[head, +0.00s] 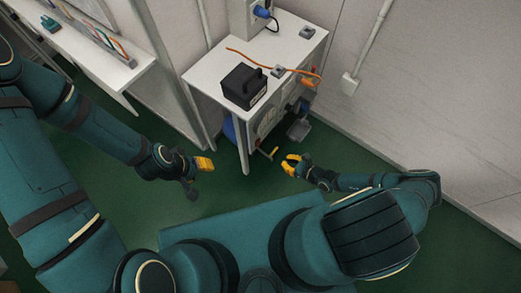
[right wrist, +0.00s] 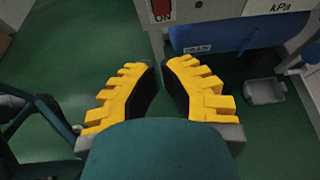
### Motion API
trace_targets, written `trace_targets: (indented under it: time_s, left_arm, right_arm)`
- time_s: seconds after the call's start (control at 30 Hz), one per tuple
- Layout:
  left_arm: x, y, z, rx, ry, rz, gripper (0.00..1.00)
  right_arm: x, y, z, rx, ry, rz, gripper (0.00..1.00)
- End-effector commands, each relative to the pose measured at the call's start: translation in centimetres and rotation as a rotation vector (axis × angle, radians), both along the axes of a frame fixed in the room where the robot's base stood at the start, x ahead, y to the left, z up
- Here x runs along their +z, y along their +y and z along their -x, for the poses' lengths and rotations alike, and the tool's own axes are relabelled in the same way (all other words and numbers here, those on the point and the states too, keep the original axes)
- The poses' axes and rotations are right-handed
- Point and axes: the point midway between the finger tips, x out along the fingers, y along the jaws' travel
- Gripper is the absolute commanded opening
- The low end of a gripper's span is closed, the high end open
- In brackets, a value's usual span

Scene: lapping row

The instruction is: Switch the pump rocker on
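The pump rocker (right wrist: 161,9) is a red switch with a white ON label under it, cut by the top edge of the right wrist view. It sits on the front of the pump bench (head: 222,76); in the head view I cannot make it out clearly. My right gripper (head: 286,163) has yellow fingers. It is in front of the bench, apart from it, and also fills the middle of the right wrist view (right wrist: 160,68). It is empty, with a narrow gap between its fingertips, below the rocker in that view. My left gripper (head: 208,164) is left of the bench over the floor, seen too small to judge.
A black box (head: 243,86) and an orange cable (head: 258,60) are on the bench top. A wall outlet (head: 349,84) is at right. Green floor is clear between my arms.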

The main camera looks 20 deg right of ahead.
Motion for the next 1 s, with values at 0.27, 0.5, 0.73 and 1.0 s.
trace_targets:
  time_s: [0.27, 0.5, 0.73, 1.0]
  left_arm:
    - [0.0, 0.0, 0.0, 0.0, 0.0, 0.0, 0.47]
    - [-0.5, 0.0, 0.1, -0.002, 0.002, 0.0, 0.47]
    - [-1.8, 0.0, -0.1, -0.002, -0.002, 0.0, 0.47]
    - [-3.2, 0.0, -0.4, 0.0, -0.009, -0.001, 0.47]
  right_arm:
    - [0.0, 0.1, 0.0, 0.001, 0.0, 0.0, 0.0]
    - [-0.9, 1.2, -1.3, 0.004, 0.0, -0.002, 0.0]
    - [-2.7, 3.7, -4.5, 0.004, -0.002, -0.001, 0.0]
    - [-4.4, 6.5, -8.2, 0.004, -0.001, 0.0, 0.0]
